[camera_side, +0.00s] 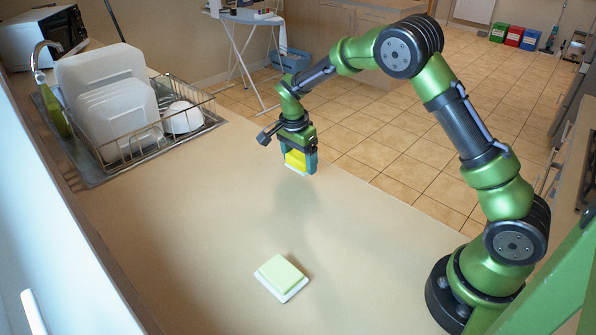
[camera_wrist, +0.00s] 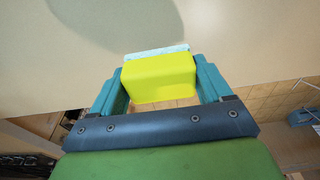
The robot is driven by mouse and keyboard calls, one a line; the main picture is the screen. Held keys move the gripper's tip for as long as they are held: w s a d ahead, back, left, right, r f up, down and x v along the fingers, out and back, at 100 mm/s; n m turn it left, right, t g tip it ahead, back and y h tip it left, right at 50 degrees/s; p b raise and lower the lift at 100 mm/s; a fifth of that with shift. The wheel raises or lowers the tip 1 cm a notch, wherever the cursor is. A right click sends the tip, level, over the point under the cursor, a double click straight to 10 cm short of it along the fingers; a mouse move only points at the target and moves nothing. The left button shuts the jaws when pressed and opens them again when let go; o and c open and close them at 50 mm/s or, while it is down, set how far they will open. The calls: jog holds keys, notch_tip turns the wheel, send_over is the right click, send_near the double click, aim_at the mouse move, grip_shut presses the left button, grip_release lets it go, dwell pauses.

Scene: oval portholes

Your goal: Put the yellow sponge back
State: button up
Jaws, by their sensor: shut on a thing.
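My gripper (camera_side: 299,163) is shut on a bright yellow sponge (camera_side: 295,158) with a pale layer on its outer face. In the wrist view the yellow sponge (camera_wrist: 160,77) sits between the two teal fingers, with a speckled pale blue-white layer along its far edge. In the side view the gripper points down and holds the sponge above the far edge of the beige counter (camera_side: 200,230). A pale yellow-green block (camera_side: 281,271) on a white base lies on the counter nearer the camera, apart from the gripper.
A wire dish rack (camera_side: 150,140) with white plates and a bowl stands by the sink at the back left. A microwave (camera_side: 43,37) is behind it. The middle of the counter is clear. Beyond the counter edge is a tiled floor (camera_side: 400,150).

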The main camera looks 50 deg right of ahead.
aim_at(294, 166)
jog(key=shift+w+f, duration=0.2)
jog(key=shift+w, duration=0.85)
jog(key=shift+f, duration=1.65)
jog(key=shift+f, duration=0.2)
jog(key=o, duration=1.1)
jog(key=shift+r, duration=0.2)
